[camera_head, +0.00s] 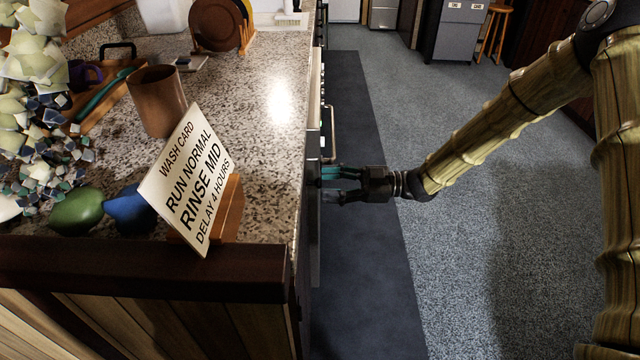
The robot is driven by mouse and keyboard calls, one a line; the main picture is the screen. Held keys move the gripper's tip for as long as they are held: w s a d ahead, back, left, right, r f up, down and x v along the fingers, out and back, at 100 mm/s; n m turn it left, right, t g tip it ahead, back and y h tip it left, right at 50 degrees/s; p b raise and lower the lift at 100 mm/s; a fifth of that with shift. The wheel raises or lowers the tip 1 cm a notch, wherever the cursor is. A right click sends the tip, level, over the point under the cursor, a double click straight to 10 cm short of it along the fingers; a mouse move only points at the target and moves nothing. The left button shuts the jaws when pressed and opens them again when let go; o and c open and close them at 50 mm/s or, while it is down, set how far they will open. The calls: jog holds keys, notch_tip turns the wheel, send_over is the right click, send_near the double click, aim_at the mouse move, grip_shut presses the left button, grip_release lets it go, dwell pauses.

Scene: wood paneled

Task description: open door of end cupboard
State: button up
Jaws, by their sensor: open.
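The cupboard fronts (313,245) below the counter show only as a narrow, steeply angled strip along its right edge. I cannot tell which of them is the end cupboard door or whether it stands ajar. My gripper (330,184) is open, with its two dark fingers pointing left at these fronts, just beside the counter edge. The fingertips are close to the front surface; I cannot tell whether they touch it. Any handle between the fingers is hidden or too small to see. A pale bar handle (332,130) shows farther along the front, beyond my gripper.
The speckled counter (262,130) holds a wash card (190,185) on a wooden stand, a brown cup (157,100), a green object (77,211) and a blue one (129,209). A dark mat (370,270) lies along the fronts. The grey floor (470,250) to the right is clear.

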jog(key=shift+a, duration=1.4)
grip_shut()
